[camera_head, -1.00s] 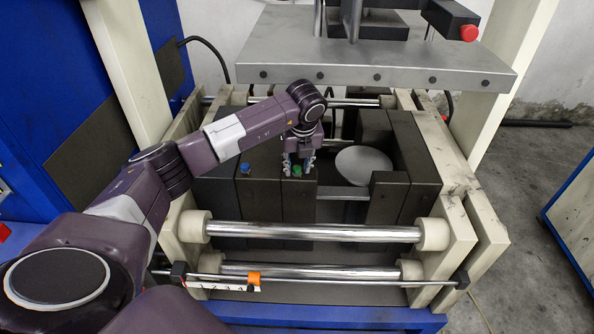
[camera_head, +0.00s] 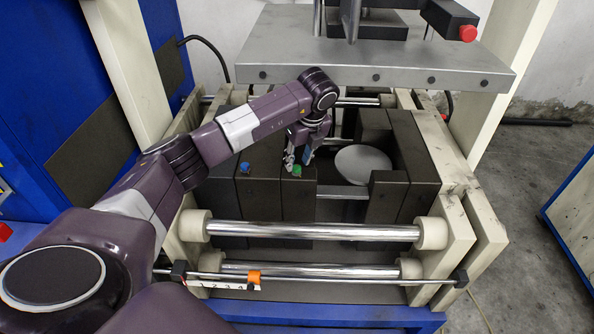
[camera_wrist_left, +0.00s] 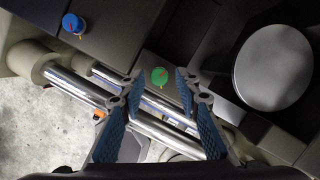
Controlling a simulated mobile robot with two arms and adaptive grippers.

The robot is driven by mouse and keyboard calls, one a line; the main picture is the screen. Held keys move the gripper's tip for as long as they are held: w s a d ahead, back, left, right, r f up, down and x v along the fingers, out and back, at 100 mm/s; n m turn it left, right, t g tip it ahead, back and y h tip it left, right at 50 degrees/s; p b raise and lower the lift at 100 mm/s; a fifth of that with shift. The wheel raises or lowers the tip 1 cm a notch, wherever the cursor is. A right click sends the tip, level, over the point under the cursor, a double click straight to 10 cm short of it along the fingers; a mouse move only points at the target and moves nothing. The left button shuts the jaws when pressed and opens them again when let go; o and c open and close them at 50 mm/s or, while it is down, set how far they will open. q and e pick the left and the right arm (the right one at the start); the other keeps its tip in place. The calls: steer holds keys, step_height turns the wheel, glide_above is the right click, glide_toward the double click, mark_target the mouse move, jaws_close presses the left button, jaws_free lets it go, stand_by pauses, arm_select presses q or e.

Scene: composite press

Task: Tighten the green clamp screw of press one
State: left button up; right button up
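The green clamp screw (camera_head: 297,170) sits on top of a dark block of the press, at the block's front end. It also shows in the left wrist view (camera_wrist_left: 159,76) as a round green knob with a small red mark and a yellow pointer. My left gripper (camera_head: 297,160) is above and just behind it in the head view, pointing down. In the left wrist view the left gripper (camera_wrist_left: 158,80) is open, with its blue-padded fingers apart and the green screw visible between their tips. The fingers do not appear to touch it. My right gripper is not in view.
A blue screw (camera_head: 244,167) is on the neighbouring block to the left. A round light disc (camera_head: 363,166) lies right of the gripper. A grey upper plate (camera_head: 380,62) overhangs behind. Steel rods (camera_head: 310,231) cross the front, and an orange marker (camera_head: 254,277) sits on the lowest rod.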

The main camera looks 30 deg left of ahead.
mark_target(297, 170)
arm_select(q)
steer(key=shift+s+a, duration=0.1)
steer(key=shift+f, duration=0.2)
steer(key=shift+f+b, duration=0.9)
steer(key=shift+f, duration=0.15)
